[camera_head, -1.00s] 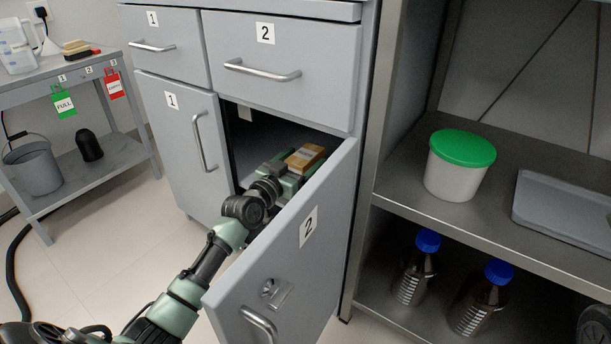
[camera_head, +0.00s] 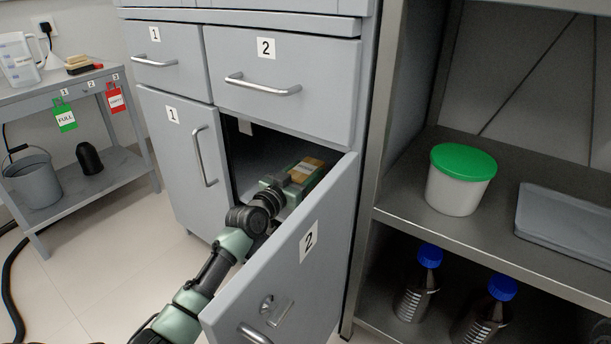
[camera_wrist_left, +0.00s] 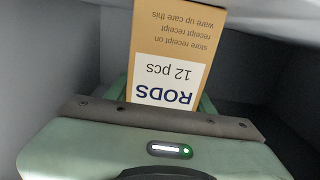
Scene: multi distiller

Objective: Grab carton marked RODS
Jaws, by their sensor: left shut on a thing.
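The carton marked RODS (camera_head: 306,169) is a small tan box inside the open lower cabinet, behind door 2 (camera_head: 290,255). In the left wrist view the carton (camera_wrist_left: 178,55) shows its white label, upside down, reading "RODS 12 pcs". My left gripper (camera_head: 293,178) reaches into the compartment past the open door and is shut on the carton. In the left wrist view the gripper body (camera_wrist_left: 150,145) fills the lower part, and the carton sticks out beyond it. The fingertips are mostly hidden by the carton and gripper body. My right gripper is not in view.
Door 2 stands open close to my left arm on its right. Closed door 1 (camera_head: 165,150) is at left, and drawer 2 (camera_head: 330,75) is closed above. A metal shelf at right holds a green-lidded tub (camera_head: 455,195), a grey tray (camera_head: 565,230) and blue-capped bottles (camera_head: 417,290).

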